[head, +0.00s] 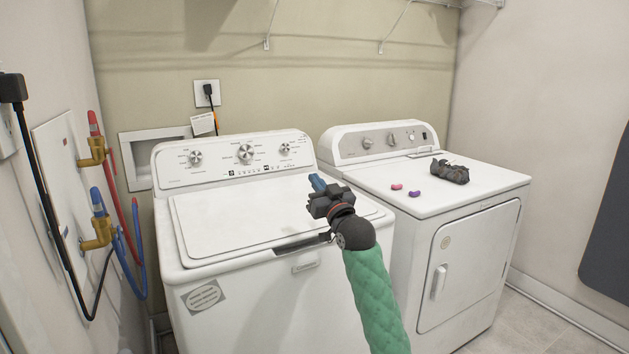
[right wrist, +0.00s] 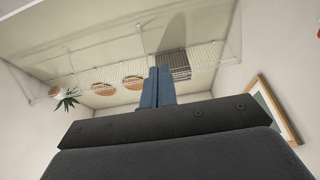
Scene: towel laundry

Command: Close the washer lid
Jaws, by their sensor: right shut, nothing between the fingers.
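The white washer (head: 260,300) stands on the left. Its lid (head: 255,222) lies down flat over the top, below the control panel (head: 235,160). My right gripper (head: 317,183) is in front of the right part of the lid, with its blue fingers together and pointing up. I cannot tell whether it touches the lid. The arm behind it covers part of the washer's front right edge. In the right wrist view the blue fingers (right wrist: 158,87) are shut with nothing between them. My left gripper is not in view.
A white dryer (head: 465,270) stands right of the washer, with pink and purple small items (head: 414,193) and a dark crumpled cloth (head: 450,171) on top. Hoses and valves (head: 97,230) are on the left wall. A wire shelf (right wrist: 110,75) with baskets hangs above.

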